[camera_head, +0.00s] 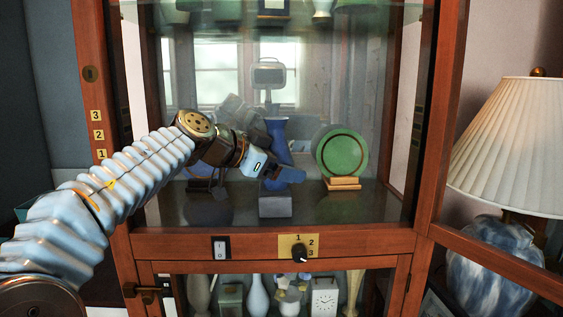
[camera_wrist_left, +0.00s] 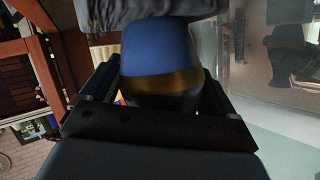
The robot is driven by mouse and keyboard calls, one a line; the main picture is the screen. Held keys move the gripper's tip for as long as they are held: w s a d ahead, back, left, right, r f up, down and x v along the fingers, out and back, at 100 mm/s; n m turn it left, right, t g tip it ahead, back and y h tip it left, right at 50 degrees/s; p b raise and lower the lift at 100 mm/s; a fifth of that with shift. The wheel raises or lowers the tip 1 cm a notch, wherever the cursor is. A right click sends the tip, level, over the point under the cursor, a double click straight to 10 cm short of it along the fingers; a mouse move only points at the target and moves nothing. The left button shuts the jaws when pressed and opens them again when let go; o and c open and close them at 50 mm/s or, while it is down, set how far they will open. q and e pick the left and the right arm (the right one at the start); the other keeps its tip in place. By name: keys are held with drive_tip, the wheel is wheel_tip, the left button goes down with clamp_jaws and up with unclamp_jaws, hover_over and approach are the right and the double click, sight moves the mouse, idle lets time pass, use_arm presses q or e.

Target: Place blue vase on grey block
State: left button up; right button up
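The blue vase (camera_head: 278,138) is upright inside the cabinet, directly over the grey block (camera_head: 275,205). My left gripper (camera_head: 283,174) reaches in from the left and covers the vase's lower part. In the left wrist view the vase (camera_wrist_left: 160,52), with a gold band, lies between the two fingers (camera_wrist_left: 162,90), which look closed against its sides. The grey block (camera_wrist_left: 150,10) shows at the top edge there, right against the vase's end. I cannot tell whether the vase bears fully on it. My right gripper is not in view.
A green plate (camera_head: 342,153) on a small wooden stand (camera_head: 342,184) is to the right of the vase. The cabinet's wooden frame (camera_head: 427,130) borders the opening. A switch (camera_head: 220,248) and a rotary knob (camera_head: 299,254) sit on the rail below. A lamp (camera_head: 510,150) stands at right.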

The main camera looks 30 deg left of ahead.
use_arm(q)
drive_tip(key=shift+o, duration=0.8)
drive_tip(key=shift+r, duration=0.15)
drive_tip(key=v, duration=1.2)
